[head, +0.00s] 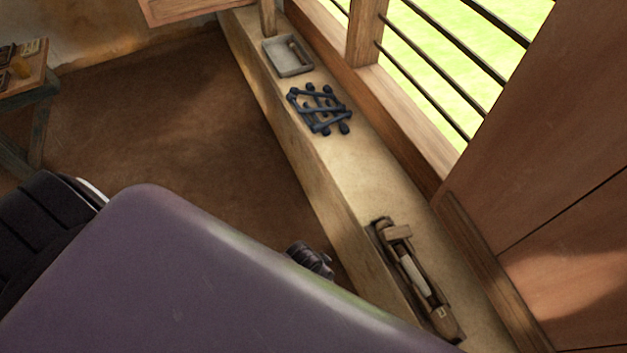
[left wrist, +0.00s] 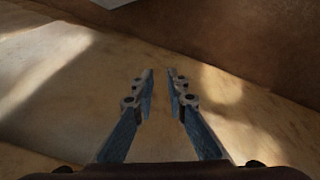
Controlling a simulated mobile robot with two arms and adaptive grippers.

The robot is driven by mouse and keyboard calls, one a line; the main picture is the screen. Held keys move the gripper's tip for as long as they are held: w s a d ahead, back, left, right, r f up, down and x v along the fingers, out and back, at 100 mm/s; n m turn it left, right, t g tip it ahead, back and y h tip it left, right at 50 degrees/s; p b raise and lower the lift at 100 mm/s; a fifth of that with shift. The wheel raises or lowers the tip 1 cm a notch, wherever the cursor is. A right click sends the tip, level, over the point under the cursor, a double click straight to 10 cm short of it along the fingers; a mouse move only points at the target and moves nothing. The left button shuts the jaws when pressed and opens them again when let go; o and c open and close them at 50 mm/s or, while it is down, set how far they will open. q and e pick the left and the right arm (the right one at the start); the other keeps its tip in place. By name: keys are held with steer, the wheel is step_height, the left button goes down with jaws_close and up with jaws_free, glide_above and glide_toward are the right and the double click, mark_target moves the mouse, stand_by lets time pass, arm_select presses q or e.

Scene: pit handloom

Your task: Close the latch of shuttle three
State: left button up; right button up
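A wooden shuttle (head: 452,326) lies on the pale ledge at the lower right of the head view, with a white-wound bobbin (head: 413,275) in its slot. A light wooden block (head: 397,234) sits across its far end and seems to stand above the body; I cannot tell whether this is the latch. A small pale label (head: 441,312) near its near end is too small to read. My left gripper (left wrist: 162,76) shows in the left wrist view, its fingers apart with nothing between them, over a pale sunlit surface. My right gripper is not seen.
A dark blue lattice-like object (head: 320,108) and a grey tray (head: 288,57) sit farther along the ledge (head: 350,178). A barred window and a brown wooden panel (head: 540,215) border its right side. The ledge between lattice and shuttle is clear. A small table (head: 38,90) stands far left.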

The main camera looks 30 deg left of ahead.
arm_select(q)
steer(key=shift+s+a+f, duration=0.35)
steer(key=shift+s+f, duration=0.1)
steer(key=shift+f, duration=0.2)
steer(key=shift+s+a+f, duration=0.4)
steer(key=shift+s+f, duration=0.05)
steer(key=shift+f, duration=0.2)
steer(key=shift+s+a+f, duration=0.35)
steer(key=shift+s+f, duration=0.1)
steer(key=shift+f, duration=0.2)
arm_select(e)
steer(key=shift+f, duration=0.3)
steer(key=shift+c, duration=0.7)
